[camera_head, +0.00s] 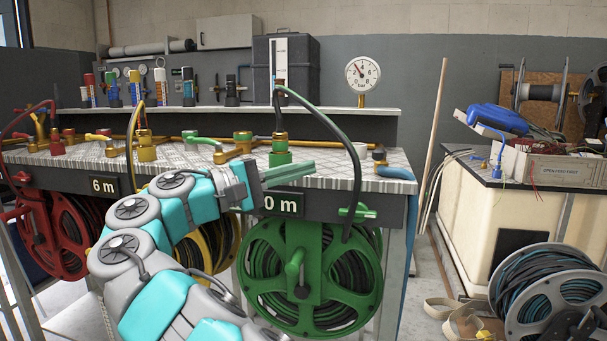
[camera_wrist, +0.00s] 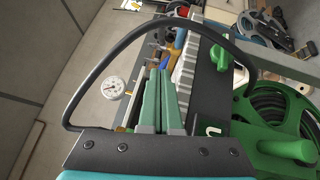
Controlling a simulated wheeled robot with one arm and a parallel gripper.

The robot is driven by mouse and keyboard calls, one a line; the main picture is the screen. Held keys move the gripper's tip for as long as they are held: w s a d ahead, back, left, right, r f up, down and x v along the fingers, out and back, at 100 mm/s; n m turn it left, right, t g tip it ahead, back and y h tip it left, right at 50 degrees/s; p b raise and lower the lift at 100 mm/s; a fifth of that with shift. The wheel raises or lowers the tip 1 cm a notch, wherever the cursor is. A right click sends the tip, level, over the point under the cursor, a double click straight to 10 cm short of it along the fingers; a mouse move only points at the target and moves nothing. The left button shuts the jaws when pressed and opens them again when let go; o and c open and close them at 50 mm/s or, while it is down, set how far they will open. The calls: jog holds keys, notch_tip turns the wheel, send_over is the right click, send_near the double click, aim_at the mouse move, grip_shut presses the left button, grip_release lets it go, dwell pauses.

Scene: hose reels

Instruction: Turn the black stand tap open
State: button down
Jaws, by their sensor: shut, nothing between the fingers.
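My gripper (camera_head: 312,168) is at the front edge of the patterned bench top (camera_head: 335,177). Its two green fingers lie together with nothing between them, as the wrist view (camera_wrist: 160,72) also shows. A black upright fitting (camera_head: 232,90) stands on the back shelf, well behind my gripper and small in view. I cannot tell whether it is the black stand tap or how its handle is set. A green fitting on brass (camera_head: 280,152) stands just behind my fingers. A green lever (camera_head: 357,213) sits at the bench front above the green reel (camera_head: 268,280).
A dark hose (camera_head: 352,150) arches over the bench to my gripper's right. A round gauge (camera_head: 362,75) stands behind. Red (camera_head: 45,235) and yellow (camera_head: 222,240) reels hang at left. Several brass valves line the bench. A cream cabinet (camera_head: 505,225) stands at right.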

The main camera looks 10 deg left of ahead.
aim_at(380, 153)
jog(key=shift+w+d+r+b, duration=0.35)
jog(key=shift+w+d, duration=0.3)
jog(key=shift+d, duration=1.05)
jog(key=shift+w+d+r+b, duration=0.25)
jog(key=shift+w+d+b, duration=0.35)
jog(key=shift+d, duration=1.05)
jog(key=shift+w+d+r+b, duration=0.3)
jog(key=shift+w+d, duration=0.45)
jog(key=shift+d, duration=0.95)
